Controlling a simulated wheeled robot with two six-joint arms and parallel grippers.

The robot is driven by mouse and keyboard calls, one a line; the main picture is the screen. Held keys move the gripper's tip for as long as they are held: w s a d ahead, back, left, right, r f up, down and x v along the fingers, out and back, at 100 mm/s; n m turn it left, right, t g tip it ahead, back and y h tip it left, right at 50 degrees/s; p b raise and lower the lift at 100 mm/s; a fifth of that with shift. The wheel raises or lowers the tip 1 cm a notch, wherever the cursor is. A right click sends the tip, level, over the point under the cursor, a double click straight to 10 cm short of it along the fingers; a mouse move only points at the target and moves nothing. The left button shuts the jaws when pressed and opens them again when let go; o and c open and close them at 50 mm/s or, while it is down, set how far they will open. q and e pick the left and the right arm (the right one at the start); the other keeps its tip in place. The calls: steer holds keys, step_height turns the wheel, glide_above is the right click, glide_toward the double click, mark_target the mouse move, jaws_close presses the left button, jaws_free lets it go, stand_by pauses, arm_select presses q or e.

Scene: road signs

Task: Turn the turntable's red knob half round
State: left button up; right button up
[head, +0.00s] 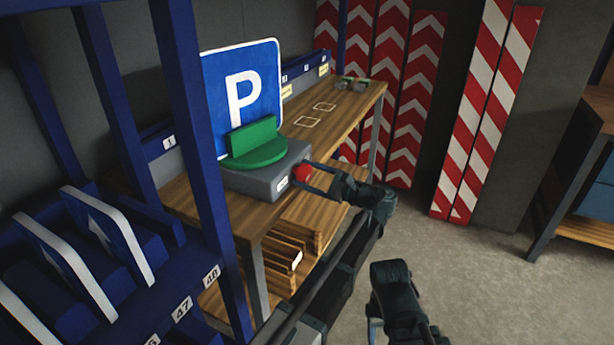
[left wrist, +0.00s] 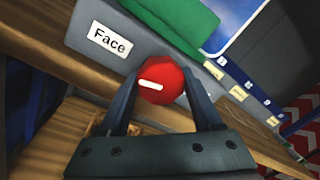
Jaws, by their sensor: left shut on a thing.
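The turntable is a grey box (head: 262,187) on the wooden bench, with a green disc (head: 255,155) on top. A blue parking sign with a white P (head: 242,92) stands upright behind the green upright plate. The red knob (head: 302,173) sits on the box's side; it also shows in the left wrist view (left wrist: 162,82), its white mark lying nearly level. My left gripper (head: 312,177) is shut on the knob, one finger on each side. A dark part of my other arm (head: 392,288) shows low in the head view; its jaws are not clear.
A label reading "Face" (left wrist: 110,41) is on the box beside the knob. A blue rack (head: 165,285) with signs stands at the left. Striped boards (head: 415,100) lean on the back wall. The bench top (head: 345,115) right of the turntable is mostly clear.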

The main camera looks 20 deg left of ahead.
arm_select(q)
steer(key=shift+n, duration=0.4)
steer(key=o, duration=1.4)
steer(key=shift+c, duration=0.2)
